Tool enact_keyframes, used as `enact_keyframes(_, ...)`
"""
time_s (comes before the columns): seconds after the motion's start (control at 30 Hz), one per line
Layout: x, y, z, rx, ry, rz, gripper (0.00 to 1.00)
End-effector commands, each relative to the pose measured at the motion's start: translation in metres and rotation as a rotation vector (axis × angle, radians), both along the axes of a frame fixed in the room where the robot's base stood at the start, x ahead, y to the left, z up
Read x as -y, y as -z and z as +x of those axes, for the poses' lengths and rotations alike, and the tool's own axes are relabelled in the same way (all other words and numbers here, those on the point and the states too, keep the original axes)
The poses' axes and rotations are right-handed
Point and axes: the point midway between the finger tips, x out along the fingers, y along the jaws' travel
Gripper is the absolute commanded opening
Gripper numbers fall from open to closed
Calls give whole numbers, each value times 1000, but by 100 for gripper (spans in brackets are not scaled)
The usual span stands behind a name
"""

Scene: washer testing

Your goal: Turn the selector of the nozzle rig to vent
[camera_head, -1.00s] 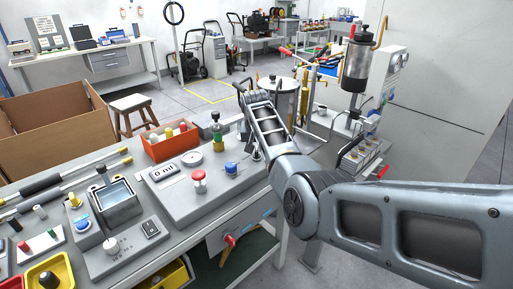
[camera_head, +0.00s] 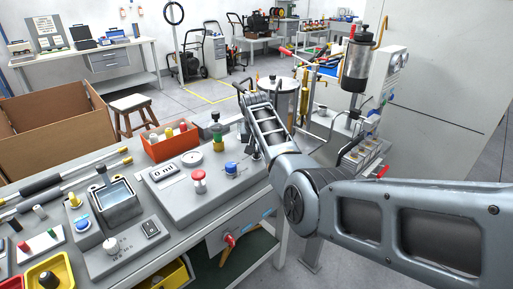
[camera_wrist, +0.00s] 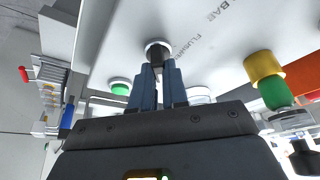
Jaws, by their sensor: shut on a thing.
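The nozzle rig (camera_head: 165,202) is a grey box on the bench with a "0 ml" display, a red knob, a blue knob and a green-and-yellow nozzle. In the wrist view, my gripper (camera_wrist: 158,76) has its two blue fingers shut on the selector (camera_wrist: 157,50), a small dark knob in a pale ring on the rig's light panel. Printed lettering, partly readable as "FLUSH", is beside it. The fingers cover part of the knob, and I cannot tell which mark it points to. In the head view, my arm hides the selector and most of the gripper.
A green button (camera_wrist: 120,86) is left of the fingers in the wrist view. The yellow-and-green nozzle (camera_wrist: 264,66) is to the right. An orange bin (camera_head: 155,151) stands behind the rig. A washing unit with a basin (camera_head: 118,198) is on the left.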

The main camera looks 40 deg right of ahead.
Motion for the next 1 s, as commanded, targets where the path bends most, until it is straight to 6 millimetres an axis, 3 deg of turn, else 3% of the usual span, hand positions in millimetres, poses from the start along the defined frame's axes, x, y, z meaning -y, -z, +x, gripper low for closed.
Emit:
enact_keyframes(0.47, 1, -1, -1, -1, -118, 1, 0)
enact_keyframes(1.0, 4, 0, -2, 1, -555, -1, 0)
